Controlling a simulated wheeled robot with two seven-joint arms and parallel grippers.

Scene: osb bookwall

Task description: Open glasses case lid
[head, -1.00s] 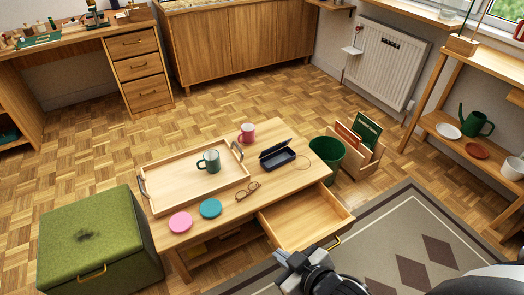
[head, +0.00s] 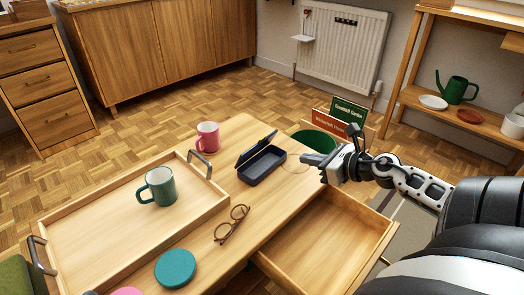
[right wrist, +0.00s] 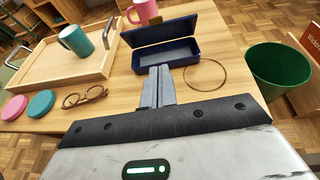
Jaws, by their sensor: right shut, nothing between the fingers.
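The dark blue glasses case (head: 262,168) stands on the low wooden table (head: 285,205), with its lid (head: 255,150) raised and leaning back, the inside showing. In the right wrist view the case (right wrist: 165,57) lies just beyond my fingertips, its lid (right wrist: 160,31) up along the far side. My right gripper (head: 306,159) is shut and empty, to the right of the case in the head view. In the right wrist view its closed fingers (right wrist: 160,72) point at the case's near edge; I cannot tell whether they touch it. My left gripper is not in view.
A thin loop (right wrist: 205,75) lies beside the case. Brown glasses (head: 231,224), a pink mug (head: 207,138) and a tray (head: 60,222) with a green mug (head: 160,187) are around. An open drawer (head: 325,240) juts out; a green bin (head: 313,141) stands behind.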

